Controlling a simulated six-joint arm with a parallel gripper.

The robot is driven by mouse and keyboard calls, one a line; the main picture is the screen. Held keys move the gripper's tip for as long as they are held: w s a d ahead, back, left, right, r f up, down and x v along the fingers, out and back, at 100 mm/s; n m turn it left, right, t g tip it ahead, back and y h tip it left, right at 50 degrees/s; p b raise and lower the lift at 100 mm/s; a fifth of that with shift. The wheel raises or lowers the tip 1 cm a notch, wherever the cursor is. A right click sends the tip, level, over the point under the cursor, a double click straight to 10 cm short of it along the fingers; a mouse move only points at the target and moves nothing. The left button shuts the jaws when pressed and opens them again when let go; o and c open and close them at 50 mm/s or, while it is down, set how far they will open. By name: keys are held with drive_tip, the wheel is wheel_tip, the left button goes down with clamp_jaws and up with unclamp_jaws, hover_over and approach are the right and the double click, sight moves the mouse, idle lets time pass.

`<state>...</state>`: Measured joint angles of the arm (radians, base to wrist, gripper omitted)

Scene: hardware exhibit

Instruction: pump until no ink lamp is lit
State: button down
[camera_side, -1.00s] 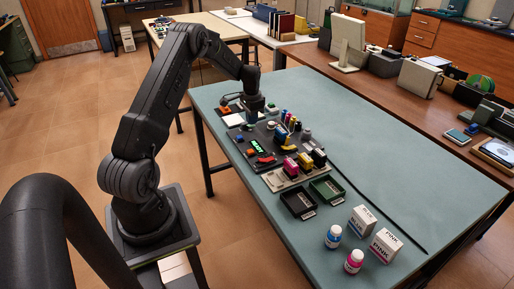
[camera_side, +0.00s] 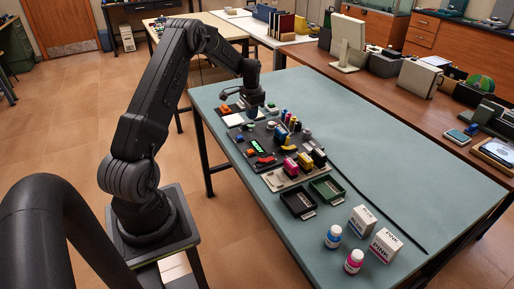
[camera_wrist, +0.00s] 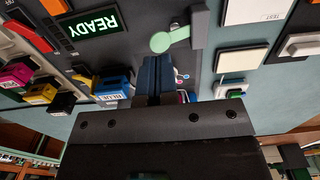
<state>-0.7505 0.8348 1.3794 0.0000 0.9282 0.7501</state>
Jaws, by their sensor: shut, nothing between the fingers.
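My gripper (camera_side: 254,111) is over the far part of the ink station panel in the side view. In the wrist view its fingers (camera_wrist: 155,75) are shut with nothing between them. Small coloured dots (camera_wrist: 183,95) sit beside the fingers, partly hidden. I cannot make out which ink lamps are lit.
Pink (camera_wrist: 15,75), yellow (camera_wrist: 42,92) and blue (camera_wrist: 110,88) cartridges stand near the panel. A white TEST plate (camera_wrist: 258,10) and a green button (camera_wrist: 233,95) are on the other side.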

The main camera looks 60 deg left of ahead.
wheel_tip(320, 180, up, 6)
idle(0.6)
drive_tip(key=s+d+r+t+y, duration=0.1)
drive_tip(key=s+d+r, duration=0.1)
drive_tip(key=d+r, duration=0.75)
drive_tip(key=s+d+r+t, duration=0.25)
drive_tip(key=d+r, duration=0.35)
drive_tip(key=d, duration=0.7)
drive_tip(key=s+d+t+h, duration=0.1)
drive_tip(key=s+d+t, duration=0.1)
drive_tip(key=s+d, duration=1.3)
drive_tip(key=shift+s+r, duration=0.25)
drive_tip(key=shift+s, duration=0.85)
